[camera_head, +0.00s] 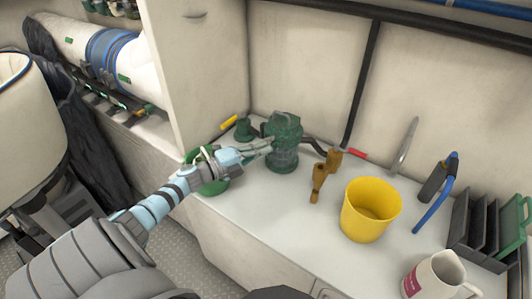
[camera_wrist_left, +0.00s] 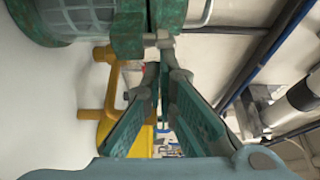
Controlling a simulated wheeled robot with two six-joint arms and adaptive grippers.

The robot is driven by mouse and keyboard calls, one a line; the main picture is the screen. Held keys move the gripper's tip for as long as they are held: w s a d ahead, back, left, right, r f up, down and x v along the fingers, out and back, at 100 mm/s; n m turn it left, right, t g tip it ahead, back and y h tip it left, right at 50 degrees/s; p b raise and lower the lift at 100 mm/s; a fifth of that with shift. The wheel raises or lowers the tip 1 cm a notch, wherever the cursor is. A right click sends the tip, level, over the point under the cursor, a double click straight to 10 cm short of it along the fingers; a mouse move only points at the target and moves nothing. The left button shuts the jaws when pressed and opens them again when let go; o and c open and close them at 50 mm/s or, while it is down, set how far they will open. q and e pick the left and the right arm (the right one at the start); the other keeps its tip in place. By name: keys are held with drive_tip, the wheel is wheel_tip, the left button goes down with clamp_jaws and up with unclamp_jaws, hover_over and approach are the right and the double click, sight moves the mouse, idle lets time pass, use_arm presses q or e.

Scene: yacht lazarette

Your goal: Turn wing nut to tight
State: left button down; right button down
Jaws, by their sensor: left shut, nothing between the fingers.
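A green sea strainer (camera_head: 285,145) stands upright on the white counter, and its body with a ribbed clear bowl (camera_wrist_left: 75,15) fills the upper left of the wrist view. A small grey metal piece, which looks like the wing nut (camera_wrist_left: 160,39), sticks out from the strainer's green flange. My left gripper (camera_head: 267,147) reaches in from the left at the strainer's upper side. In the wrist view its fingertips (camera_wrist_left: 163,72) are together, just below the metal piece, with nothing held. Whether they touch it I cannot tell. My right gripper is not in view.
A blue-handled tool (camera_head: 437,195) leans at the wall. A partition (camera_head: 197,75) rises left of the strainer.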

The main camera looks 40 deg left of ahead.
use_arm(q)
drive_tip(key=shift+a+b, duration=0.7)
drive_tip(key=shift+a, duration=0.5)
